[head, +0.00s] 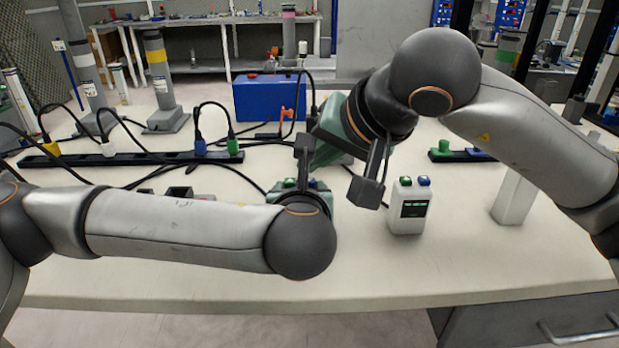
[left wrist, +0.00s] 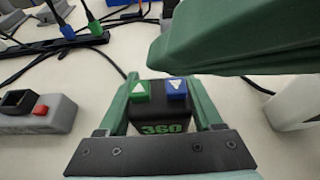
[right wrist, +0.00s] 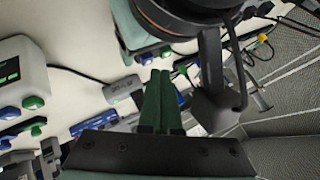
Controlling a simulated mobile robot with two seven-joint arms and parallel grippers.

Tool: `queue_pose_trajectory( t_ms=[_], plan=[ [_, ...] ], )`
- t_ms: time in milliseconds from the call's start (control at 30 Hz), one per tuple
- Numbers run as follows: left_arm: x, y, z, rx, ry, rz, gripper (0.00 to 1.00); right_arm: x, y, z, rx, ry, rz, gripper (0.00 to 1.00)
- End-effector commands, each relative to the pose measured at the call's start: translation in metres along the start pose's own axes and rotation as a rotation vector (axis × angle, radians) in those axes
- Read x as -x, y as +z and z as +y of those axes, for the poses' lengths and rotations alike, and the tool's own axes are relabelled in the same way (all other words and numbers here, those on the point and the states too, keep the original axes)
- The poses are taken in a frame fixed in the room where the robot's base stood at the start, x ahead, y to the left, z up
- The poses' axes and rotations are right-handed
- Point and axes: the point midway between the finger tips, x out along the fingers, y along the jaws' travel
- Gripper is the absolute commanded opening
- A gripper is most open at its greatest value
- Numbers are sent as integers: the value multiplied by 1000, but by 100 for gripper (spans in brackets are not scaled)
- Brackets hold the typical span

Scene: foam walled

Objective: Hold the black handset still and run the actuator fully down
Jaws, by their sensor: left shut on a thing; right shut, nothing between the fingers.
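The black handset (left wrist: 148,113) stands between the fingers of my left gripper (left wrist: 160,88) in the left wrist view. It has a green button and a blue button on top, each with a white triangle mark, and a green "360" on its face. The left gripper is shut on it. In the head view my left arm hides most of the handset. My right gripper (right wrist: 162,78) is shut and empty, its green fingers together. In the left wrist view it hangs just above and right of the buttons, apart from them. Which column is the actuator I cannot tell.
A white handset (head: 408,213) with a display stands to the right. Grey columns with a yellow band (head: 157,57) and a green band stand behind. A black socket strip (head: 125,158) with coloured plugs and cables, and a blue box (head: 262,98), lie at the back. The front table is clear.

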Motion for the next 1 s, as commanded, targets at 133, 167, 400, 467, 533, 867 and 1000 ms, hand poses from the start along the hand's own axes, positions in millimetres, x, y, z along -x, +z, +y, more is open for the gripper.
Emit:
queue_pose_trajectory(
  t_ms=[133, 167, 400, 467, 533, 867, 1000],
  plan=[
    [0, 0, 0, 1, 0, -1, 4, -4, 3, 3, 0, 1, -1, 0],
    [0, 0, 0, 0, 0, -1, 4, -4, 3, 3, 0, 0, 0, 0],
    [0, 0, 0, 0, 0, -1, 4, -4, 3, 3, -1, 0, 0, 0],
    [0, 0, 0, 0, 0, -1, 4, -4, 3, 3, -1, 0, 0, 0],
    [0, 0, 0, 1, 0, -1, 4, -4, 3, 3, -1, 0, 0, 0],
    [0, 1, 0, 1, 0, -1, 4, -7, 5, 5, -1, 1, 0, 0],
    [0, 1, 0, 1, -1, -2, 4, -9, 6, 7, -1, 2, -1, 0]
  ],
)
